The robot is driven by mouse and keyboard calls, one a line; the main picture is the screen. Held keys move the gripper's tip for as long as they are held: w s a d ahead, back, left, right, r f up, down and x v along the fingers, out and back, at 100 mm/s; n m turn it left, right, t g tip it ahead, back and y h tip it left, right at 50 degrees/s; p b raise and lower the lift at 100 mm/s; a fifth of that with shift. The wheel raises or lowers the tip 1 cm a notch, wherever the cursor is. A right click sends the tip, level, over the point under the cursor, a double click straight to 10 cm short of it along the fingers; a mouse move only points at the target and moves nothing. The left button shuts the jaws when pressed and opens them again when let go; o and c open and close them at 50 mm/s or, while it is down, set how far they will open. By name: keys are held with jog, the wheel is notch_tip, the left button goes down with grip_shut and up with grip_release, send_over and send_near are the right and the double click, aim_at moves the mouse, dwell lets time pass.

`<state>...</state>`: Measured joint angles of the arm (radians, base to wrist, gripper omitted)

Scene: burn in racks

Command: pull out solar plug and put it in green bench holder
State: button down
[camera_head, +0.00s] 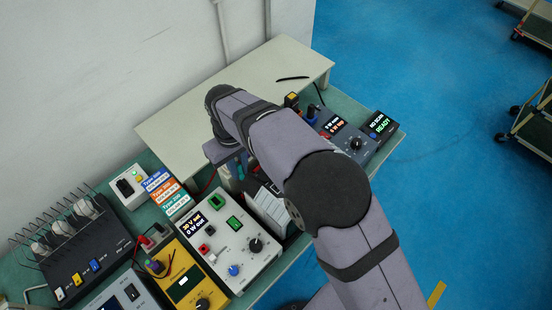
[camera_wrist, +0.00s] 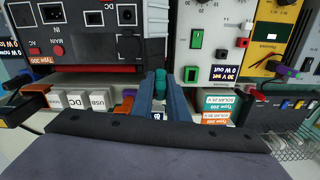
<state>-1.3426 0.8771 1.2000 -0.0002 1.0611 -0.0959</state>
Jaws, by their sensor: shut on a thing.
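My gripper (camera_wrist: 160,95) points at the bench in the wrist view, its two blue-grey fingers close together. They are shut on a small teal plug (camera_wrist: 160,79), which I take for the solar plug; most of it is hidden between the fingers. It is in front of the gap between a dark power unit (camera_wrist: 70,50) and a white panel unit (camera_wrist: 222,28). I cannot tell whether the plug is clear of a socket. The white unit bears a green square frame (camera_wrist: 190,73), possibly the green holder, just right of the fingers.
Labelled cards (camera_head: 166,190) stand left of the white unit (camera_head: 235,240). A ready-display box (camera_head: 378,125) is at the right end.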

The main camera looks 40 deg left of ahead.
jog(key=s+a+f+n, duration=0.1)
jog(key=s+a, duration=0.2)
jog(key=s, duration=0.5)
jog(key=shift+a+f+n, duration=0.25)
jog(key=shift+f+n, duration=0.05)
jog(key=shift+f, duration=0.1)
jog(key=shift+f+b, duration=1.8)
jog(key=shift+f, duration=1.15)
jog(key=c, duration=2.4)
grip_release()
grip_shut()
jog(key=shift+f+b, duration=0.65)
jog(key=shift+f, duration=0.6)
